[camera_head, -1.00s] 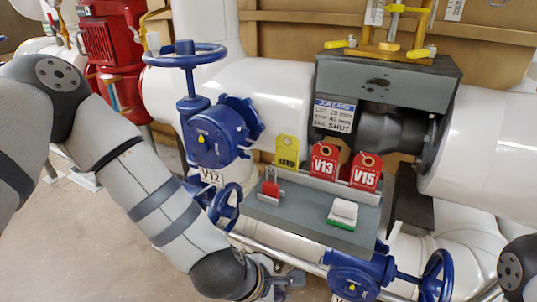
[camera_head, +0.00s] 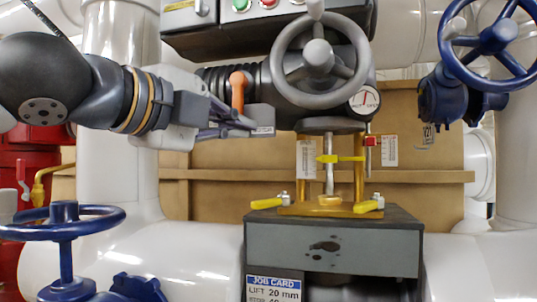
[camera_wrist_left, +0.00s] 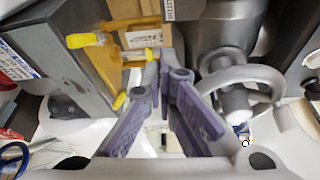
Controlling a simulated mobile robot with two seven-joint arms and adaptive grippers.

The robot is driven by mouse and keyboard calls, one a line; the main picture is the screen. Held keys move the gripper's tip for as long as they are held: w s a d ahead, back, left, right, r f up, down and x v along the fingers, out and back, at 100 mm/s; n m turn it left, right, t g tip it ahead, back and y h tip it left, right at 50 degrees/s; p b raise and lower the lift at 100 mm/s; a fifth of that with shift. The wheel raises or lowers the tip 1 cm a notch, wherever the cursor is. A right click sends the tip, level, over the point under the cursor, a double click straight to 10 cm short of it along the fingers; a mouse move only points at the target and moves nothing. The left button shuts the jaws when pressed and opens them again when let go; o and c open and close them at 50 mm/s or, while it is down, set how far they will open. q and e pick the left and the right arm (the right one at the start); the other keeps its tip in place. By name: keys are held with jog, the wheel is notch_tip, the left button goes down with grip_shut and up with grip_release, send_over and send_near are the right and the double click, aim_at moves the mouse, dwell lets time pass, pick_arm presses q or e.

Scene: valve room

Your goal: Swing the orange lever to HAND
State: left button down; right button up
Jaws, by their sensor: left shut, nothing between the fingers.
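The orange lever (camera_head: 238,92) stands roughly upright on the side of the dark grey actuator (camera_head: 268,90), left of its handwheel. My left gripper (camera_head: 262,122) comes in from the left with its fingers shut and empty. In the head view its fingers lie just below the lever and overlap its lower end; I cannot tell whether they touch. The left wrist view shows the purple-padded fingers (camera_wrist_left: 164,76) close together at the tips, and I cannot make out the lever there. No HAND label is legible near the lever. My right gripper is not in view.
A grey handwheel (camera_head: 300,62) and a round dial (camera_head: 365,99) are right of the fingers. Below stand a yellow yoke (camera_head: 360,178) and a grey box (camera_head: 290,245). Push buttons (camera_head: 268,3) sit above. Blue handwheels are at lower left (camera_head: 62,222) and upper right (camera_head: 500,38).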

aim_at(239, 101)
pick_arm(q)
jog(key=shift+n+t, duration=0.3)
jog(key=shift+n, duration=0.2)
jog(key=w+d+r+p, duration=0.1)
jog(key=w+d, duration=0.1)
jog(key=w+d+r, duration=0.1)
jog(key=w+d, duration=0.1)
jog(key=w+d+r+p, duration=0.1)
jog(key=w, duration=0.2)
jog(key=shift+w+d+r+p, duration=0.1)
jog(key=shift+d+r+p, duration=0.25)
jog(key=shift+d, duration=0.05)
jog(key=a, duration=0.2)
jog(key=w+a+p, duration=0.1)
jog(key=a, duration=0.1)
jog(key=shift+f, duration=0.15)
jog(key=shift+w+f, duration=0.1)
jog(key=shift+f, duration=0.1)
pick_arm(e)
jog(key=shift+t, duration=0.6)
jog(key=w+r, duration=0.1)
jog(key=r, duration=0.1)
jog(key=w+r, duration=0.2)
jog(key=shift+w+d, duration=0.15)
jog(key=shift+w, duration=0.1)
pick_arm(q)
jog(key=shift+r+p, duration=0.1)
jog(key=shift+p, duration=0.2)
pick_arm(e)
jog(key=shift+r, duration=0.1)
